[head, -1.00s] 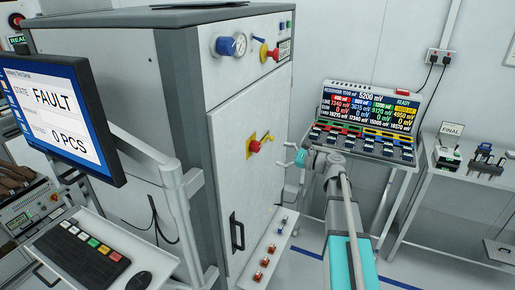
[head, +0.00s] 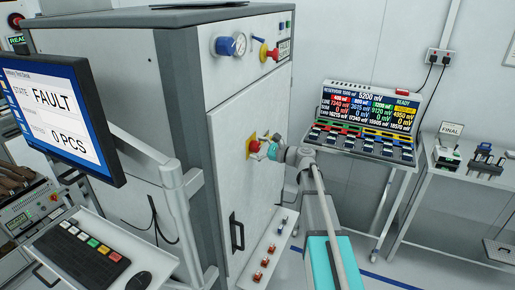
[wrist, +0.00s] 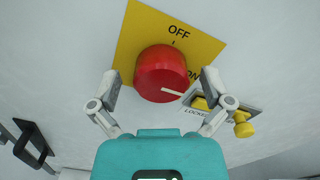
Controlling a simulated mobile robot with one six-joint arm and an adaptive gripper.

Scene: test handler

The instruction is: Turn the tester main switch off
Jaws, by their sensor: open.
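The main switch is a red round knob (wrist: 160,70) on a yellow plate (wrist: 140,28) marked OFF at the top and ON at the right. Its white pointer line points right, toward the ON side. In the head view the red knob (head: 254,147) sits on the grey cabinet door. My gripper (wrist: 160,82) is open, with one finger on each side of the knob. It also shows in the head view (head: 271,149), right at the switch. I cannot tell whether the fingers touch the knob.
A yellow latch (wrist: 241,127) with a LOCKED label is beside the switch, close to my right finger. A black door handle (head: 237,232) is lower on the cabinet (head: 222,130). A monitor (head: 62,118) reads FAULT. A meter bench (head: 368,120) stands at right.

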